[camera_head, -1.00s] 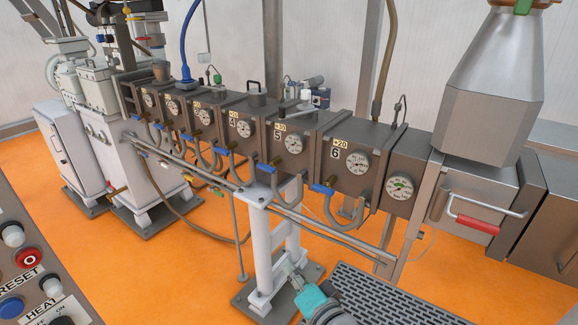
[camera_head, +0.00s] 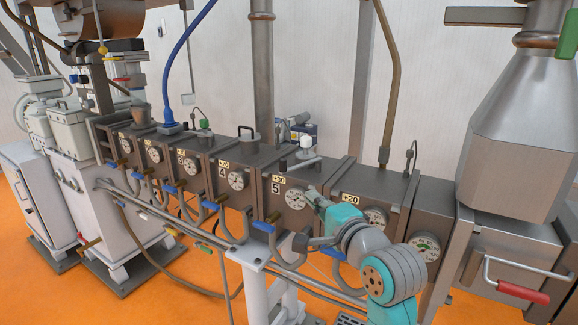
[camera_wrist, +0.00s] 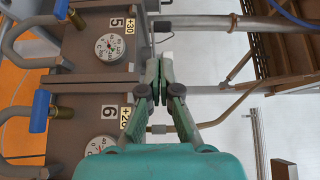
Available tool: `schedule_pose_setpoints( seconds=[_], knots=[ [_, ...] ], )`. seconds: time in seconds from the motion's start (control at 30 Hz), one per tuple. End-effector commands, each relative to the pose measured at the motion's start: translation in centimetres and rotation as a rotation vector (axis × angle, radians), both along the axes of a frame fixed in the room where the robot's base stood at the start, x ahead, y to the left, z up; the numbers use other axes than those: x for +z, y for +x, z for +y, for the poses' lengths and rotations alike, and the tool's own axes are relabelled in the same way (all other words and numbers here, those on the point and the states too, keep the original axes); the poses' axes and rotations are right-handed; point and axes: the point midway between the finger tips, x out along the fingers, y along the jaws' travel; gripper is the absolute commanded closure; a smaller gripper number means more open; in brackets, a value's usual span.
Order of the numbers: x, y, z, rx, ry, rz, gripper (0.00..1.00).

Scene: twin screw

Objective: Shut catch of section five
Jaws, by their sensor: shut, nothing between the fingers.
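Section five (camera_head: 270,204) is a dark metal block with a "5" and "+30" label and a round gauge (camera_head: 295,199). On its top is a grey lever (camera_head: 300,163) with a pale upright knob, which I take for its catch; its exact position is hard to tell. My gripper (camera_head: 313,193) is in front of the block line near the edge between sections five and six, its tips close to section five's gauge in the head view. In the wrist view the green fingers (camera_wrist: 163,62) are together and empty, beside the "5" panel (camera_wrist: 85,45); a small pale piece shows beyond the tips.
Section six (camera_head: 350,190), partly hidden by my arm, adjoins on the right. Blue-handled valves (camera_head: 263,226) and a long pipe run along the front below. A brown hose (camera_head: 390,80) rises behind section six. A metal hopper (camera_head: 520,140) stands at the right.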

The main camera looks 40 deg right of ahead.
Motion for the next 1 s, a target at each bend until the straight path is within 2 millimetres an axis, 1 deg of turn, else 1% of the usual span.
schedule_pose_setpoints(
  seconds=[0.03, 0.13, 0.47, 0.57, 0.67, 0.77, 1.0],
  knots=[
    [0.5, 0.0, -0.2, -0.001, 0.005, -0.005, 1.0],
    [0.8, 0.0, -0.3, -0.002, 0.013, -0.008, 1.0],
    [0.8, 0.0, -0.3, -0.002, 0.016, -0.007, 1.0],
    [0.8, 0.3, -0.4, -0.002, 0.016, -0.007, 1.0],
    [0.9, 1.1, -0.6, -0.002, 0.016, -0.007, 1.0],
    [0.9, 2.5, -0.9, -0.001, 0.015, -0.007, 1.0],
    [0.8, 6.8, -2.1, -0.001, 0.015, -0.006, 1.0]
  ],
)
